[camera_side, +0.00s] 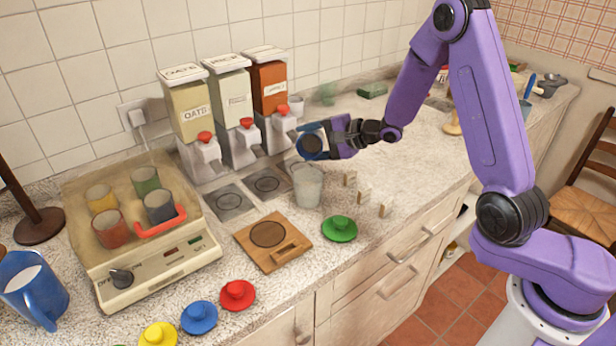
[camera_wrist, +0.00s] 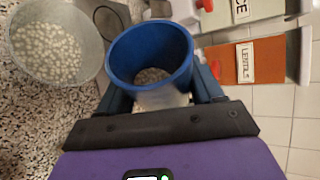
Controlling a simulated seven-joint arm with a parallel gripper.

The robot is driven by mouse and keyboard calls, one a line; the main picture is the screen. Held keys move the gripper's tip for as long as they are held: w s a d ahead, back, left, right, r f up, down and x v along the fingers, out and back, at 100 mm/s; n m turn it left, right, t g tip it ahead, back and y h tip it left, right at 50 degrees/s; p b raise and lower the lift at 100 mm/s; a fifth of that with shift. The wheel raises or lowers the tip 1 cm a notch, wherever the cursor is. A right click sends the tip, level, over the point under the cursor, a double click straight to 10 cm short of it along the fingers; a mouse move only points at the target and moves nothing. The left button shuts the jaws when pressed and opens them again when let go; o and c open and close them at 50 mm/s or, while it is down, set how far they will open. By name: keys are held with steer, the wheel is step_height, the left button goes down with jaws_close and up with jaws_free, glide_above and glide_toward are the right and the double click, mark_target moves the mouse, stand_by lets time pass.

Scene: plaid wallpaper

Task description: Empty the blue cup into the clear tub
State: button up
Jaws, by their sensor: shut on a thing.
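My gripper (camera_side: 315,144) is shut on the blue cup (camera_wrist: 122,62), with one finger on each side in the wrist view. The wrist view looks into the cup's mouth, and pale grains show at its bottom. In the side view the cup is mostly hidden by the gripper. The clear tub (camera_side: 308,188) stands upright on the counter, just below the gripper. It also shows at the upper left of the wrist view (camera_wrist: 92,68), holding many whitish pellets. The cup is beside the tub in that view. No grains are seen falling.
Three dispensers (camera_side: 228,95) with red knobs stand behind the tub. A wooden board (camera_side: 285,255), a green lid (camera_side: 339,228) and small tan blocks (camera_side: 363,196) lie nearby. A beige appliance (camera_side: 150,265) holding several coloured cups is at left. The right counter has free room.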

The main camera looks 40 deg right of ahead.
mark_target(300, 141)
steer(key=shift+s+a+r+n+t+h, duration=0.3)
steer(key=shift+s+a+r+n+t, duration=0.15)
steer(key=shift+n+t, duration=0.15)
steer(key=shift+s+a+r+n+t, duration=0.15)
steer(key=shift+r+n+t, duration=0.2)
steer(key=shift+n, duration=0.2)
steer(key=shift+s+a+r+n+t, duration=0.1)
steer(key=shift+r+n+t, duration=0.2)
steer(key=shift+n, duration=0.25)
steer(key=shift+s+a+f+n+t+h, duration=0.15)
steer(key=shift+f+n+t, duration=0.1)
steer(key=shift+n+t, duration=0.15)
steer(key=shift+s+a+f+n+t+h, duration=0.15)
steer(key=shift+f+n+t, duration=0.1)
steer(key=shift+n, duration=0.15)
steer(key=shift+r, duration=0.15)
steer(key=shift+s+a+r+n+t+p, duration=0.2)
steer(key=shift+n+t, duration=0.2)
steer(key=shift+n, duration=0.25)
steer(key=shift+s+a+r+n+t+p, duration=0.2)
steer(key=shift+n+t, duration=0.2)
steer(key=shift+n, duration=0.25)
steer(key=shift+d, duration=0.1)
stand_by(0.4)
